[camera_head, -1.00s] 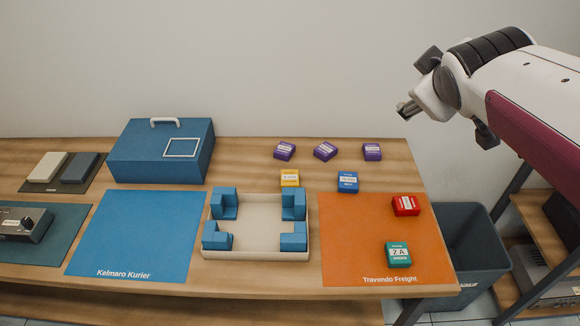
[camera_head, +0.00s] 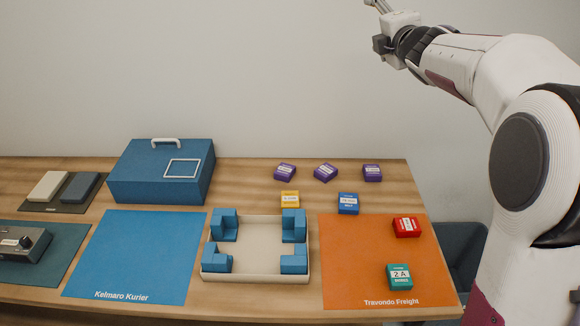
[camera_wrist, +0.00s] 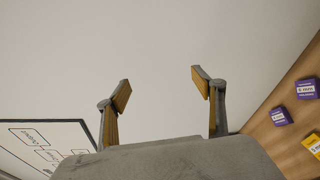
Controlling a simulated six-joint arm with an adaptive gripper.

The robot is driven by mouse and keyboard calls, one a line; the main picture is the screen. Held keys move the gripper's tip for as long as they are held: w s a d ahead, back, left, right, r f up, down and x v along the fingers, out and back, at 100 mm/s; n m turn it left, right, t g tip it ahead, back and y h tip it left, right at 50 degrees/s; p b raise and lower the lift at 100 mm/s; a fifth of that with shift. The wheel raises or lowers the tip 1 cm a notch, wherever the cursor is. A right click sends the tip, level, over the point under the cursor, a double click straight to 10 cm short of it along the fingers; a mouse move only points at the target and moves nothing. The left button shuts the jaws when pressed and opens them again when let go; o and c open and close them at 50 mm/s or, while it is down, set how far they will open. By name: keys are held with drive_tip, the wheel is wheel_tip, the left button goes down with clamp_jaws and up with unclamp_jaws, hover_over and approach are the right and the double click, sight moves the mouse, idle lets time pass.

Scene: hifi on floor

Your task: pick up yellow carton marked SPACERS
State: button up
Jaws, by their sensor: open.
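The yellow carton (camera_head: 290,199) lies on the wooden table behind the beige tray; its label is too small to read for certain. In the wrist view a yellow carton (camera_wrist: 313,146) shows at the right edge, partly cut off. My gripper (camera_wrist: 160,82) is open and empty, with its two fingers wide apart. In the head view my gripper (camera_head: 376,4) is high above the table against the wall, partly cut off by the top edge, far from the yellow carton.
Purple cartons (camera_head: 325,172) stand behind the yellow one, and a blue carton (camera_head: 348,203) is right of it. The beige tray (camera_head: 255,278) holds blue corner blocks. Red (camera_head: 407,227) and teal (camera_head: 399,277) cartons lie on the orange mat (camera_head: 350,260). A blue box (camera_head: 135,175) stands left.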

drive_tip(key=w+a+f+n+g+y, duration=0.1)
drive_tip(key=w+a+f+n+y, duration=0.6)
drive_tip(key=n, duration=0.3)
drive_tip(key=n+g+y, duration=0.5)
drive_tip(key=n+g, duration=1.1)
drive_tip(key=n, duration=0.5)
approach(296, 198)
drive_tip(key=a, duration=0.2)
drive_tip(key=shift+w+a+r, duration=0.1)
drive_tip(key=shift+w+a, duration=0.1)
drive_tip(key=shift+a, duration=0.2)
drive_tip(key=shift+s+d+f+n+h, duration=0.1)
drive_tip(key=shift+s+f+n+h, duration=0.2)
drive_tip(key=shift+s+f+n, duration=0.1)
drive_tip(key=shift+x, duration=1.3)
